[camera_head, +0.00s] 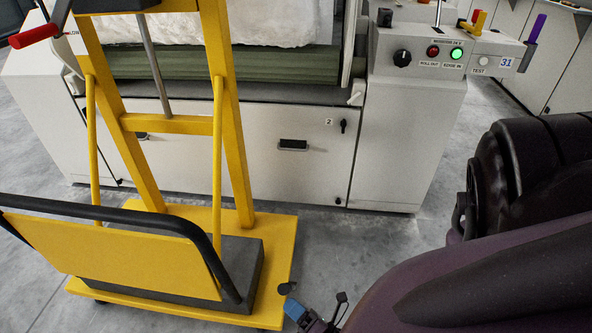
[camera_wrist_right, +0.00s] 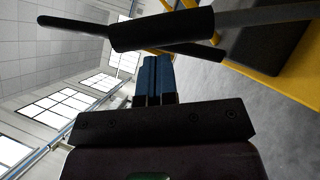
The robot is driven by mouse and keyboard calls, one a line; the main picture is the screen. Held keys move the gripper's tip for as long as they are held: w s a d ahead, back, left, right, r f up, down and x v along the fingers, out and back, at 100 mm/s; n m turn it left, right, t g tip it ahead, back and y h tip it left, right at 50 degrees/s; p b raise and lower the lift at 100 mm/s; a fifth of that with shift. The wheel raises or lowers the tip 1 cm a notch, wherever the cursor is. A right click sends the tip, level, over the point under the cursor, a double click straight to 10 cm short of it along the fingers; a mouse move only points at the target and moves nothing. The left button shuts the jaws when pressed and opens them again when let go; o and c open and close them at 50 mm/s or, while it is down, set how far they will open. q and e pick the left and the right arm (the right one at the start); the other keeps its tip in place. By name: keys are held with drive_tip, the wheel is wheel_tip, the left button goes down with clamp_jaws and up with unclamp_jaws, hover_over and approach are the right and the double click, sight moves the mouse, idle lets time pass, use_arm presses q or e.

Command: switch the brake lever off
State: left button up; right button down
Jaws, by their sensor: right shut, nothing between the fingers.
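No label in view reads as brake, so I cannot tell for sure which lever is the brake lever. A black sleeve (camera_wrist_right: 162,30) on a flat grey bar (camera_wrist_right: 265,16) crosses just beyond my right fingertips in the right wrist view. In the head view a small dark round end (camera_head: 287,288) shows by the yellow trolley's front right corner, beside my right gripper (camera_head: 299,314). The blue fingers are shut and empty; they also show in the right wrist view (camera_wrist_right: 154,75). I cannot tell whether they touch the sleeve. My left gripper is out of view.
The yellow trolley (camera_head: 278,245) with a black push handle (camera_head: 105,212) stands at left. A red-handled lever (camera_head: 36,36) is at upper left. The white machine (camera_head: 250,165) carries a control panel (camera_head: 425,52) with buttons and a purple handle (camera_head: 536,28). Grey floor (camera_head: 375,240) between is clear.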

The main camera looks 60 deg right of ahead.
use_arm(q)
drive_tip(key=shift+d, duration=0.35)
use_arm(e)
drive_tip(key=shift+w+d+r, duration=0.15)
drive_tip(key=shift+w+d, duration=0.05)
drive_tip(key=shift+d, duration=0.05)
use_arm(q)
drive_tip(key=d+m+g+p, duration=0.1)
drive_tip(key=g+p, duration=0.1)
drive_tip(key=p, duration=0.2)
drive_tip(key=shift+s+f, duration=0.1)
use_arm(e)
drive_tip(key=w+d+r+m+g, duration=0.2)
drive_tip(key=w+d+m, duration=0.2)
drive_tip(key=d, duration=0.7)
drive_tip(key=w+d+r+m+g, duration=0.2)
drive_tip(key=w+d+m, duration=0.2)
drive_tip(key=d, duration=0.8)
drive_tip(key=shift+w+d+g, duration=0.25)
drive_tip(key=shift+w+g, duration=0.15)
drive_tip(key=shift+w, duration=0.55)
drive_tip(key=shift+a+r, duration=0.15)
drive_tip(key=shift+a, duration=0.05)
